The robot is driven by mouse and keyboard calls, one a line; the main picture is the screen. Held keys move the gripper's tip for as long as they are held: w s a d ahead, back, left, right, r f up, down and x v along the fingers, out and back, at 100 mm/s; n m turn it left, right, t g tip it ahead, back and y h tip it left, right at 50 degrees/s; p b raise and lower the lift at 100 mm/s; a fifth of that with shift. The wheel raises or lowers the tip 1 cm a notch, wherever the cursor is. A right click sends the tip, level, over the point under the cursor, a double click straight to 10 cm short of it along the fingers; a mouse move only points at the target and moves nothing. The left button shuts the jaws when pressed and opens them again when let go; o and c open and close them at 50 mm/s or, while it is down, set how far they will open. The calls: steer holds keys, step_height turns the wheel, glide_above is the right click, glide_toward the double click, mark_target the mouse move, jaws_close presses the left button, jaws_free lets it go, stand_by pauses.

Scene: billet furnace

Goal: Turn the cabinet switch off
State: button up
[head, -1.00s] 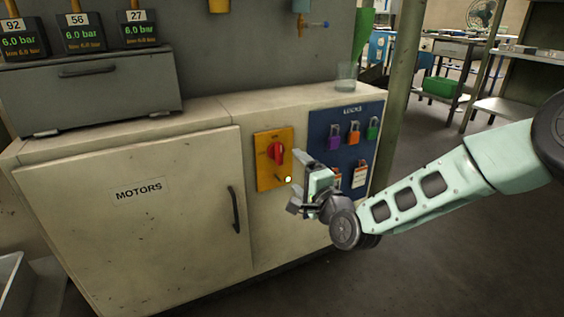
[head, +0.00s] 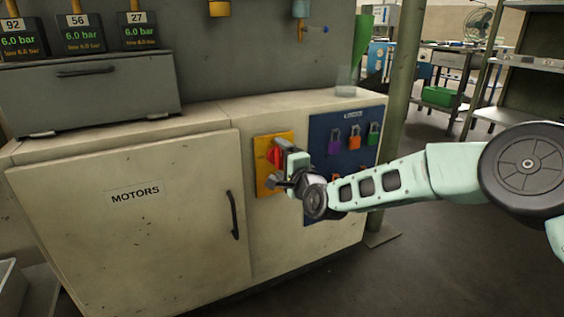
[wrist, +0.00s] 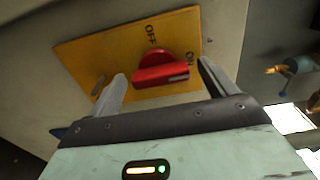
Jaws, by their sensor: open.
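The cabinet switch is a red rotary knob (head: 273,155) on a yellow plate (head: 262,183) on the cabinet front. In the wrist view the knob (wrist: 160,62) has a pale mark at its right end, on the side of the ON label; OFF is printed above it in the picture. My gripper (head: 279,164) is open at the plate, one finger above and one below, partly hiding the knob. In the wrist view its fingers (wrist: 161,72) stand on either side of the knob. I cannot tell whether they touch it.
A blue lock board (head: 320,125) with coloured padlocks is just right of the plate, partly behind my arm. The MOTORS door (head: 130,240) with a dark handle (head: 232,215) is to the left. A glass (head: 345,80) stands on the cabinet top. A green post (head: 400,110) rises at right.

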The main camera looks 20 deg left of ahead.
steer(key=c, duration=1)
steer(key=n, duration=0.4)
steer(key=shift+n+p, duration=0.3)
steer(key=shift+n, duration=0.1)
steer(key=n, duration=0.4)
steer(key=shift+n, duration=0.3)
steer(key=n+p, duration=0.1)
steer(key=n, duration=0.3)
steer(key=shift+f+n, duration=0.15)
steer(key=shift+n, duration=2.05)
steer(key=o, duration=1)
